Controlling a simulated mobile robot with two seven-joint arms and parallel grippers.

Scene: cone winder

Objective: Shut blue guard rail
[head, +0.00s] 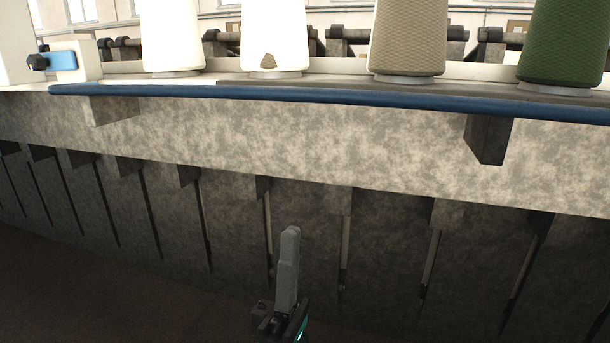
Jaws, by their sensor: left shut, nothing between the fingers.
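The blue guard rail (330,97) is a long, thin bar running across the head view along the front top edge of the machine, below the yarn cones. Its left end shows near the blue latch-like part; its right end runs out of the picture. My left gripper (290,235) is low in the middle of the view, fingers pointing up. Its fingers are together and empty. It appears below the rail, in front of the machine's dark lower panels, and does not overlap the rail. My right gripper is not in view.
Two white cones (172,35) (272,35), a tan cone (408,38) and a green cone (563,42) stand behind the rail. A blue part with a dark knob (52,61) sits at upper left. A dark bracket (488,138) juts below the rail. Dark floor (90,290) is clear at lower left.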

